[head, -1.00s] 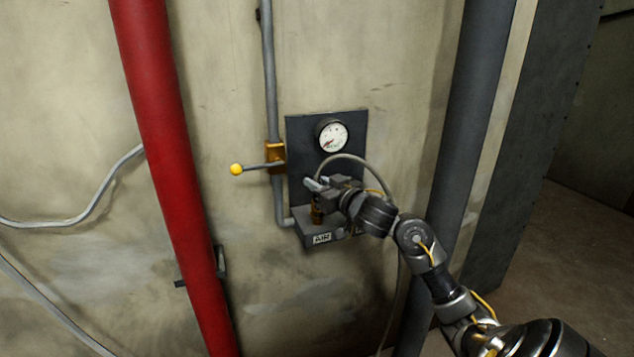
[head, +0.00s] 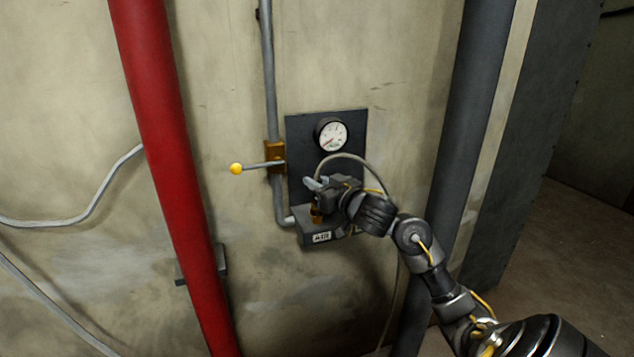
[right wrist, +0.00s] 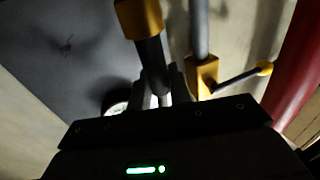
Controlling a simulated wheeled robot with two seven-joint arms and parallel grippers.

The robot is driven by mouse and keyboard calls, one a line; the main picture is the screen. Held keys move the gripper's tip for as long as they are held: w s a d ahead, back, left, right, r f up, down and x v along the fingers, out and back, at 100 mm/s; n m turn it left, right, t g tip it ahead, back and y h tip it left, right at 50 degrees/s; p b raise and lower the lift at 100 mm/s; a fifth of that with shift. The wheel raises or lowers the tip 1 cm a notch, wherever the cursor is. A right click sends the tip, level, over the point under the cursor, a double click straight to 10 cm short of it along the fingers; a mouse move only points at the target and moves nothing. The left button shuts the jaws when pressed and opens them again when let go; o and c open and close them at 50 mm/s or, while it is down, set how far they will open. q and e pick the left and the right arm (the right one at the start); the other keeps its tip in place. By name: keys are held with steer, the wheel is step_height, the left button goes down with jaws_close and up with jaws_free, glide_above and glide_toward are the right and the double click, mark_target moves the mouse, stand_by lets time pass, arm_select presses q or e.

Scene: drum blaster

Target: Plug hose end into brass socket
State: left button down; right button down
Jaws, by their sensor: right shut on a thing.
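The brass socket (head: 316,217) stands on the dark box labelled AIR (head: 322,237), below the gauge panel. My right gripper (head: 315,184) is just above the socket, shut on the hose end, most of which its fingers hide in the head view. The grey hose (head: 349,158) arches up from the gripper and drops behind my right arm. In the right wrist view the dark hose end (right wrist: 152,62) runs from the fingers (right wrist: 161,98) to a brass piece (right wrist: 138,18) at the top edge. I cannot tell whether it is seated in it. My left gripper is out of view.
A pressure gauge (head: 331,135) sits on the dark panel (head: 300,132) above the gripper. A brass valve (head: 275,156) with a yellow-knobbed lever (head: 237,169) is left of it. A red pipe (head: 170,150) stands left, a dark pipe (head: 462,120) right.

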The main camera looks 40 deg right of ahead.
steer(key=shift+f+b, duration=0.4)
steer(key=shift+f, duration=0.25)
steer(key=c, duration=1.6)
jaws_free()
steer(key=shift+o, duration=0.2)
steer(key=shift+s, duration=0.1)
steer(key=shift+s+p, duration=0.45)
steer(key=shift+s, duration=0.15)
steer(key=s+p, duration=0.4)
steer(key=s, duration=0.5)
steer(key=shift+s, duration=0.35)
